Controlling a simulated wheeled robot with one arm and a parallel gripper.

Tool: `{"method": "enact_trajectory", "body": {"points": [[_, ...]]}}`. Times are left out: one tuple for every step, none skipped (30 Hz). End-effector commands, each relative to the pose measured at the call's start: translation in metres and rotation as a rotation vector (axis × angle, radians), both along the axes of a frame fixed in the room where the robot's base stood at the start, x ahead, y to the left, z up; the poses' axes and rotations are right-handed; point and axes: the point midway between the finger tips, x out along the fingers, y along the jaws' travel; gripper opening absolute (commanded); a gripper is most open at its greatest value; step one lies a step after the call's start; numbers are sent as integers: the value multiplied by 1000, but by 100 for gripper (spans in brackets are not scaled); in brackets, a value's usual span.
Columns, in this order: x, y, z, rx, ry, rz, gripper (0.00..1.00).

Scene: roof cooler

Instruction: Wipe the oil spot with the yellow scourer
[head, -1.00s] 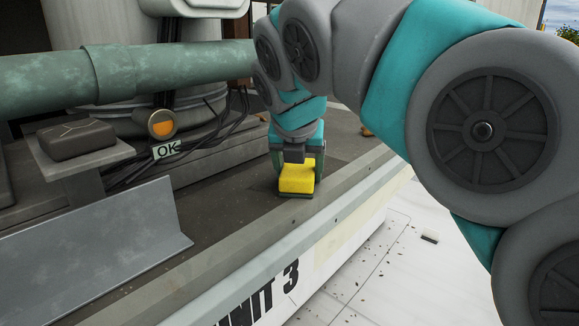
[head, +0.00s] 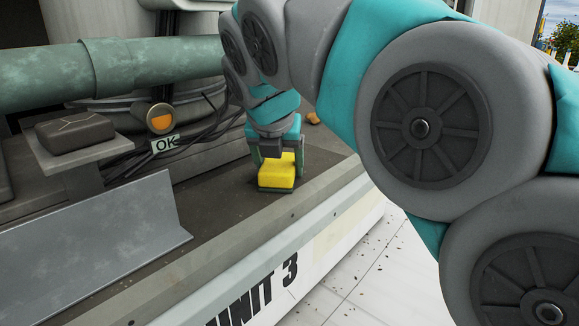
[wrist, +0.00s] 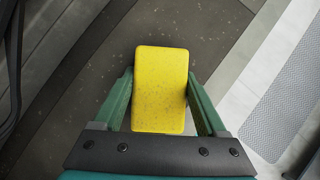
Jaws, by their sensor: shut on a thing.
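The yellow scourer (head: 280,171) is a block with a yellow upper part and a darker underside. My gripper (head: 276,178) is shut on it, with one green finger on each side, and points down at the dark deck. The scourer is at or just above the deck surface; I cannot tell if it touches. In the wrist view the scourer (wrist: 161,88) lies straight between the fingers. I cannot make out the oil spot in either view; the scourer or gripper may hide part of the deck.
The dark deck (head: 225,205) is bare to the left of the scourer. A bent metal sheet (head: 100,235) and a small stand with a dark block (head: 75,132) are at left. Cables and an "OK" tag (head: 165,143) are behind. The deck's front ledge (head: 235,238) drops away.

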Motion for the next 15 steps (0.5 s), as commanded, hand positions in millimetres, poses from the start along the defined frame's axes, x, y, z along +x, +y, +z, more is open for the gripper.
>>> {"method": "enact_trajectory", "body": {"points": [[3,4,-2,0,3,1,22],[5,6,-2,0,2,1,22],[6,8,-1,0,2,1,22],[7,9,-1,0,2,0,22],[8,10,-1,0,2,0,22],[8,10,-1,0,2,0,22],[8,10,-1,0,2,0,22],[9,11,-1,0,1,0,22],[9,12,-1,0,1,0,22],[10,13,-1,0,1,0,22],[11,14,-1,0,1,0,22],[13,16,-1,0,1,0,22],[14,18,0,0,1,0,22],[16,19,0,0,1,0,22],[18,22,0,0,0,0,22]]}}
